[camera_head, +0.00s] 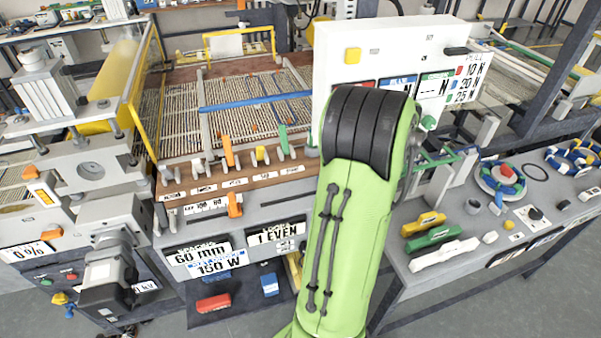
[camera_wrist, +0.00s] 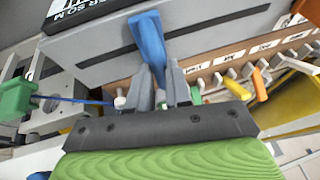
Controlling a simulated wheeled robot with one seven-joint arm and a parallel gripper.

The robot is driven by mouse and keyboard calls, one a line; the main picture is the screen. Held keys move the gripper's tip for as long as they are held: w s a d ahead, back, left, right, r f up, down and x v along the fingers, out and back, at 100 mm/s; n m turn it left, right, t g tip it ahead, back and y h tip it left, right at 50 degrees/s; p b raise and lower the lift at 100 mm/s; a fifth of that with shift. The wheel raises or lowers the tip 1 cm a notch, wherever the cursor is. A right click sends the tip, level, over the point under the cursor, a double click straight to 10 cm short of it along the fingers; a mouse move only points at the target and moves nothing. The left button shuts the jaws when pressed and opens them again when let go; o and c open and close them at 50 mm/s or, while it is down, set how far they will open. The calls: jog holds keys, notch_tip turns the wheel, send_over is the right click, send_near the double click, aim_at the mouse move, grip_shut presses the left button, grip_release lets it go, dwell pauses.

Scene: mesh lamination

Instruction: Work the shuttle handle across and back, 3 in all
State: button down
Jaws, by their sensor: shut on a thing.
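A blue handle (camera_wrist: 150,42), which appears to be the shuttle handle, shows in the wrist view. My gripper (camera_wrist: 157,85) is shut on it, with one grey finger on each side. The handle's wider end sticks out beyond the fingertips, beside the front panel of the machine. In the head view my green arm covers the gripper and this handle. The loom's wire mesh (camera_head: 180,125) lies behind, crossed by a blue bar (camera_head: 255,102).
A row of levers stands along the loom's front rail, among them an orange lever (camera_head: 228,150) and a green lever (camera_head: 283,138). A white display panel (camera_head: 335,55) rises behind my arm. A bench (camera_head: 480,255) with coloured blocks and rings stands to the right.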

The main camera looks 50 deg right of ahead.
jog(key=s+d+p, duration=0.1)
jog(key=d, duration=0.1)
jog(key=s+d+p, duration=0.1)
jog(key=s+d, duration=0.1)
jog(key=s+d+p, duration=0.1)
jog(key=s+d, duration=0.1)
jog(key=d, duration=0.1)
jog(key=shift+d+r, duration=0.1)
jog(key=c, duration=1.1)
grip_release()
jog(key=shift+s+d, duration=0.1)
jog(key=shift+d, duration=0.05)
jog(key=shift+o, duration=0.2)
jog(key=shift+r, duration=0.25)
jog(key=p+v, duration=0.3)
jog(key=v, duration=1.2)
jog(key=shift+p, duration=0.4)
